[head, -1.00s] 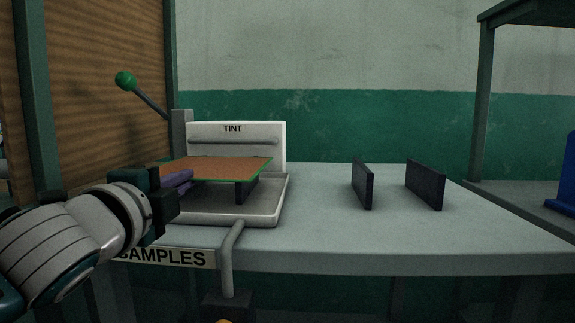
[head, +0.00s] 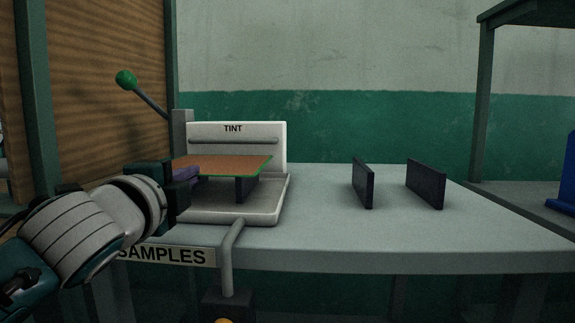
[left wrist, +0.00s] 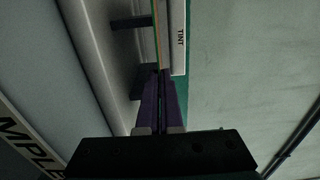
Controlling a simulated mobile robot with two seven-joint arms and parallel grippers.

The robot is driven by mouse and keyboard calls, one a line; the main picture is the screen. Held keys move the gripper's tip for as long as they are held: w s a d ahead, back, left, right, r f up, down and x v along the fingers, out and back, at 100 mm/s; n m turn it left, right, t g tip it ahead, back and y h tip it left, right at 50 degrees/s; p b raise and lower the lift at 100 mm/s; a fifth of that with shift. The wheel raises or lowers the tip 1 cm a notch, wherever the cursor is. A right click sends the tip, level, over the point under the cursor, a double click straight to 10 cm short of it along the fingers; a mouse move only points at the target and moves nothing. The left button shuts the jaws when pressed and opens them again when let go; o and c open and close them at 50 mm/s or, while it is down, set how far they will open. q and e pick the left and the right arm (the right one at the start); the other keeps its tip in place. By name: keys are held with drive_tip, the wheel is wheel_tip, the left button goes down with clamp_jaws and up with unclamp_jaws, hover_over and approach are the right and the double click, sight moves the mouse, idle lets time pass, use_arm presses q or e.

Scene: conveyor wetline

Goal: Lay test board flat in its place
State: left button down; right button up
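The test board (head: 225,165), a thin brown plate with a green edge, lies about level above the base of the white TINT stand (head: 262,212). My left gripper (head: 187,174) is shut on the board's left edge with its purple fingers. In the left wrist view the board (left wrist: 157,30) shows edge-on, running out from the closed fingertips (left wrist: 161,75). Dark supports (head: 245,188) stand under the board; I cannot tell whether it touches them. My right gripper is out of view.
Two dark upright plates (head: 362,184) (head: 425,184) stand apart on the grey table (head: 330,235), with clear surface around them. A green-knobbed lever (head: 126,80) rises behind the stand at left. A blue object (head: 567,173) is at the far right.

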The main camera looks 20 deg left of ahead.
use_arm(q)
drive_tip(key=c, duration=1.1)
unclamp_jaws()
drive_tip(key=shift+p+v, duration=0.6)
drive_tip(key=shift+v, duration=0.8)
drive_tip(key=shift+p+v, duration=0.35)
drive_tip(key=shift+v, duration=1.05)
drive_tip(key=o, duration=0.5)
drive_tip(key=shift+w, duration=0.1)
drive_tip(key=shift+o, duration=0.2)
